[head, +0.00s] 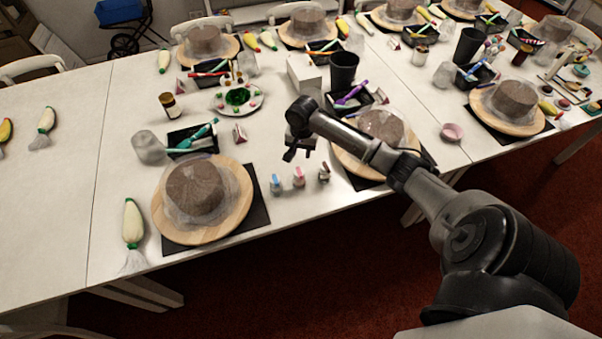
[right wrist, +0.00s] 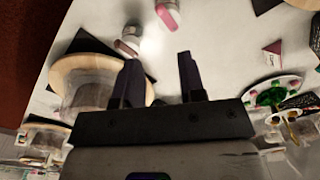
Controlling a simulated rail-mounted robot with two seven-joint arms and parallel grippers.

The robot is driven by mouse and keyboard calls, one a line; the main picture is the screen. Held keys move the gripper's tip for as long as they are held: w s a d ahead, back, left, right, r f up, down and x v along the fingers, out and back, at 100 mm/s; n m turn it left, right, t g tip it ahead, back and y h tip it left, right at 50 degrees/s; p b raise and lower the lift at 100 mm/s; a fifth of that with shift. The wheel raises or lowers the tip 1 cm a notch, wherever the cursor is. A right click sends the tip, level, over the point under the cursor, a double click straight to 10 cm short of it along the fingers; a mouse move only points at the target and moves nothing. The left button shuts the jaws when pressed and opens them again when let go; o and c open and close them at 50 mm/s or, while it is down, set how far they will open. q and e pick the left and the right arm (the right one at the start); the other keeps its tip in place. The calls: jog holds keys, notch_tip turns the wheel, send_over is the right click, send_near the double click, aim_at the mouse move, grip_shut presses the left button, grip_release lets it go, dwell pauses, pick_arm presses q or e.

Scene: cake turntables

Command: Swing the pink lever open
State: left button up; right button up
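A small white container with a pink top (head: 299,177), seemingly the pink lever, stands near the table's front edge between two similar containers. It also shows at the top of the right wrist view (right wrist: 168,15); I cannot tell how far the lever is swung. The blue-topped container (head: 276,184) is to its left and the brown-topped one (head: 324,173) to its right. My right gripper (head: 297,154) is above and behind the containers in the head view, touching none. In the right wrist view its fingers (right wrist: 159,78) are apart with nothing between them. My left gripper is not in view.
A wrapped cake on a wooden turntable (head: 240,222) stands left of the containers. Another turntable (head: 345,160) is to the right, partly behind my right arm. A black tray (head: 374,99) and a palette (head: 216,100) lie farther back.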

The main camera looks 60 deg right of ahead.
aim_at(301, 175)
notch_tip(301, 175, down, 11)
jog(key=shift+f+b, duration=0.1)
jog(key=shift+b, duration=0.7)
jog(key=shift+f, duration=0.9)
grip_shut()
